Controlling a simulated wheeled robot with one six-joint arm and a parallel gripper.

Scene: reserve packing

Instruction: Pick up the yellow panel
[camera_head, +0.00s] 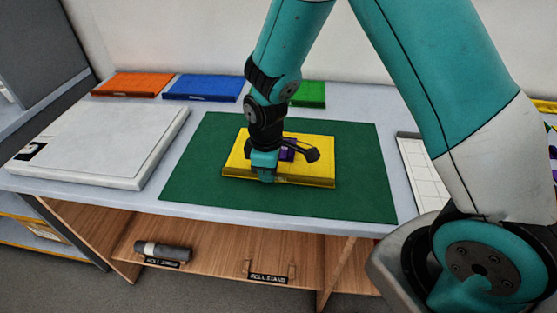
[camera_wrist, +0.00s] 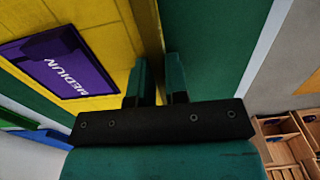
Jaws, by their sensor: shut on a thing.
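The yellow panel (camera_head: 310,165) lies flat on the green mat (camera_head: 205,175) on the table, seen in the head view. It has a grid of lines and a purple label, which reads "MEDIUM" in the wrist view (camera_wrist: 62,62). My gripper (camera_head: 265,174) is at the panel's near edge, left of its middle. In the wrist view, its two fingers (camera_wrist: 160,82) stand on either side of the panel's edge (camera_wrist: 148,35), shut on it. The panel looks level and on or very close to the mat. My gripper and wrist hide part of the panel.
A white box-like slab (camera_head: 100,140) lies left of the mat. Orange (camera_head: 130,84), blue (camera_head: 204,87) and green (camera_head: 310,94) panels lie along the back. A white gridded tray (camera_head: 420,170) is at right, partly behind my arm. A dark roll (camera_head: 163,250) lies on the shelf below.

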